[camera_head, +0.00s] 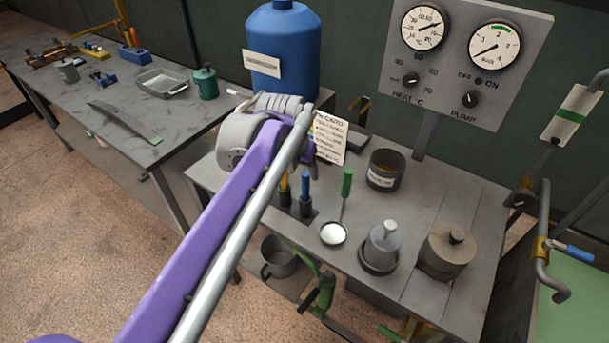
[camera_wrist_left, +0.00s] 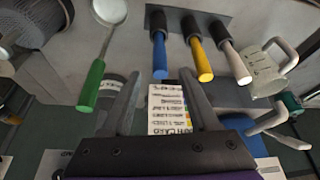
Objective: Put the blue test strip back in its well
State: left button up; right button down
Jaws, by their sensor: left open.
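A blue test strip (camera_head: 305,186) stands upright in a black well (camera_head: 305,208) on the metal bench, beside a yellow one (camera_head: 284,186). In the left wrist view the blue strip (camera_wrist_left: 160,58), the yellow strip (camera_wrist_left: 203,62) and a white strip (camera_wrist_left: 235,62) are in a row of black wells. My left gripper (camera_wrist_left: 158,82) is open and empty. The blue strip's end shows between its fingertips, with no visible contact. In the head view my purple arm hides most of this gripper (camera_head: 306,148) and the white strip. My right gripper is out of view.
A printed card (camera_head: 330,138) stands behind the strips. A green-handled spoon (camera_head: 346,185), a labelled pot (camera_head: 386,170) and two lidded metal pieces, one at the right (camera_head: 447,250), share the bench. A blue drum (camera_head: 284,45) stands behind.

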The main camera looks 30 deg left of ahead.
pick_arm(q)
jog(key=v, duration=0.5)
dwell(0.4)
